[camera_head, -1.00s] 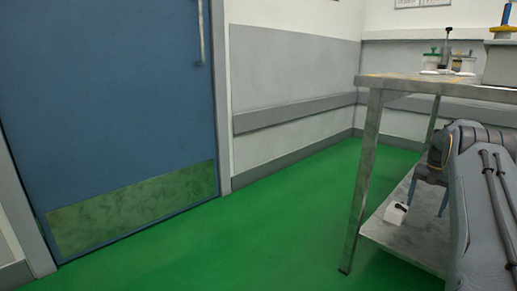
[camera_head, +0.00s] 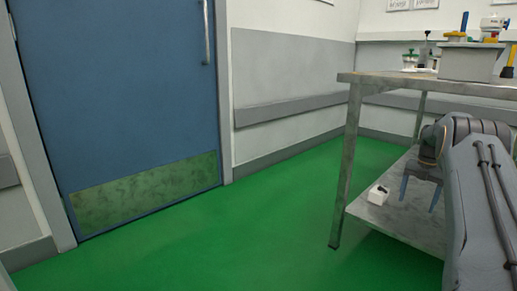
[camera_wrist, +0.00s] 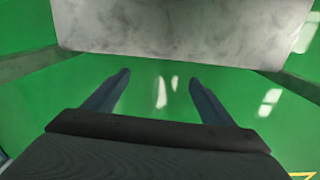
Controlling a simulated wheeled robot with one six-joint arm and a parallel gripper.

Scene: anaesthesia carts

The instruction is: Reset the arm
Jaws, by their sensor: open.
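My gripper (camera_head: 420,192) shows at the right of the head view, in front of the metal table and above its lower shelf, with its fingers pointing down. In the wrist view my gripper (camera_wrist: 160,84) has its two fingers spread wide apart with nothing between them. Green floor shows between and below the fingers, and a grey metal surface (camera_wrist: 180,30) lies beyond the fingertips. My arm runs down the right edge of the head view.
The metal table (camera_head: 350,160) stands at the right. A grey box (camera_head: 468,62) and several small items are on top. A blue door (camera_head: 130,90) is at left. The green floor (camera_head: 240,230) between is clear.

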